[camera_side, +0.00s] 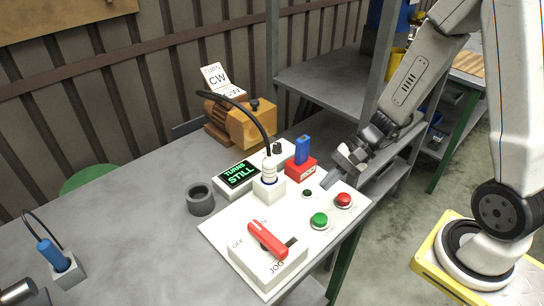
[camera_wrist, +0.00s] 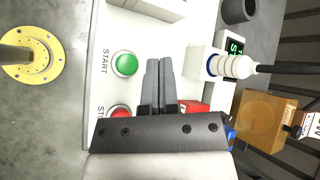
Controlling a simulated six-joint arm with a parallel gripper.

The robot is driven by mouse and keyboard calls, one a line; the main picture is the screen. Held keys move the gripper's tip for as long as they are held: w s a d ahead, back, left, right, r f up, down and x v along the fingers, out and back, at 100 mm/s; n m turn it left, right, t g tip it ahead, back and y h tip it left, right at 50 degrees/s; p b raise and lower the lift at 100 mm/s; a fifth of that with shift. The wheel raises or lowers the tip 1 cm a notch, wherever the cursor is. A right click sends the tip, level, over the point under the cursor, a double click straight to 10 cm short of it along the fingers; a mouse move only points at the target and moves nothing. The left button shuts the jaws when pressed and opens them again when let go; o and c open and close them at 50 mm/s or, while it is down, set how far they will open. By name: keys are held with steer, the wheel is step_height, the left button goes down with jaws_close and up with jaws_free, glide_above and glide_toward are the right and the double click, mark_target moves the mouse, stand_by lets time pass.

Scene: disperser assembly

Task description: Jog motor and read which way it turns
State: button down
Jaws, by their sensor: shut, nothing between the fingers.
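The yellow-orange motor (camera_side: 250,125) stands at the back of the bench, with a card (camera_side: 215,78) reading CW above a partly hidden line. A display (camera_side: 239,174) reads "TURNS STILL". On the white panel (camera_side: 222,231) are a red lever (camera_side: 267,241) with OFF and JOG marks, a green START button (camera_side: 319,221) and a red stop button (camera_side: 344,200). A white plug (camera_side: 268,174) with a black cable stands in a panel socket. My gripper (camera_side: 326,182) is shut and empty above the panel's back right; its fingers (camera_wrist: 165,62) lie beside the green button (camera_wrist: 124,64) in the wrist view.
A blue piece (camera_side: 302,149) stands in a red block (camera_side: 300,167) close to my gripper. A grey ring (camera_side: 200,200) sits left of the panel. A blue plug (camera_side: 52,254) stands at the lower left. The left bench top is mostly clear.

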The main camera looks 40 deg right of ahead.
mark_target(317, 218)
steer(key=shift+f, duration=0.1)
steer(key=shift+f, duration=4.35)
steer(key=shift+f, duration=1.25)
stand_by(0.6)
steer(key=shift+r, duration=0.15)
stand_by(0.3)
steer(key=shift+r, duration=1.15)
steer(key=shift+r, duration=0.1)
